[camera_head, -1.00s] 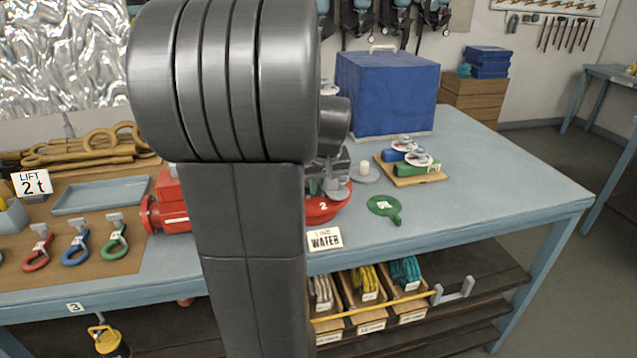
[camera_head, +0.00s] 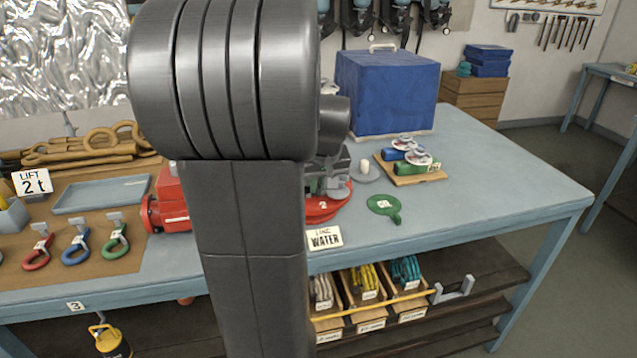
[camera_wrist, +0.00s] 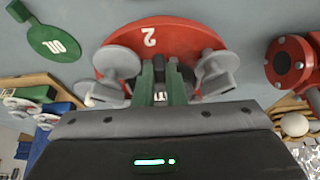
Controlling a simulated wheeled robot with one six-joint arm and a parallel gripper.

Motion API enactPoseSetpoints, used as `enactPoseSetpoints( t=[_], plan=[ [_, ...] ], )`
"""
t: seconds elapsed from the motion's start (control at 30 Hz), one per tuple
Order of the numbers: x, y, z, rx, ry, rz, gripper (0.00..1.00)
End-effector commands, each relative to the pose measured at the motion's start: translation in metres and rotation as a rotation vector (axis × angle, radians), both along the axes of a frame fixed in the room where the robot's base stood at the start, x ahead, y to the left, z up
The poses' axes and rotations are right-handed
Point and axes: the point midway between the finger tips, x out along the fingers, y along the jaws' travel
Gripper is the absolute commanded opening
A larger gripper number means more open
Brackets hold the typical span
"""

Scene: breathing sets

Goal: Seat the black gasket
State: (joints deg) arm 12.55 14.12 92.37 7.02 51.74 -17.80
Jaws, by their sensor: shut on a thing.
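In the wrist view my gripper (camera_wrist: 162,88) has its green-sided fingers closed on a small dark piece with a white label, most likely part of the black gasket (camera_wrist: 171,76). The fingers hide much of it, and I cannot tell whether it touches what is behind. It is held in front of a red round plate marked 2 (camera_wrist: 150,40), between two grey clamp-like parts (camera_wrist: 119,62) (camera_wrist: 215,70). In the head view the red plate (camera_head: 322,207) is partly covered by my arm, and the gasket cannot be made out.
A green paddle-shaped tag (camera_head: 383,206) lies right of the red plate, near the WATER sign (camera_head: 324,238). A board with blue and green valves (camera_head: 412,172) and a big blue box (camera_head: 387,92) stand behind. A red flanged pipe (camera_wrist: 291,62) is close beside. The table's right part is clear.

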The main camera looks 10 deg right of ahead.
Motion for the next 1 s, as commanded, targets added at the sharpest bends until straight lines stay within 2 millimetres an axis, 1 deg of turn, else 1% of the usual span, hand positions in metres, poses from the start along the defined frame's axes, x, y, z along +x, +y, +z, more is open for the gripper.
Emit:
enactPoseSetpoints(
  t=[0.63, 1.0],
  plan=[
    [0.0001, 0.0, -0.0005, 0.0, 0.0, 0.0, 0.0],
    [-0.0001, 0.0, -0.0092, 0.0, 0.0, 0.0, 0.0]
  ],
)
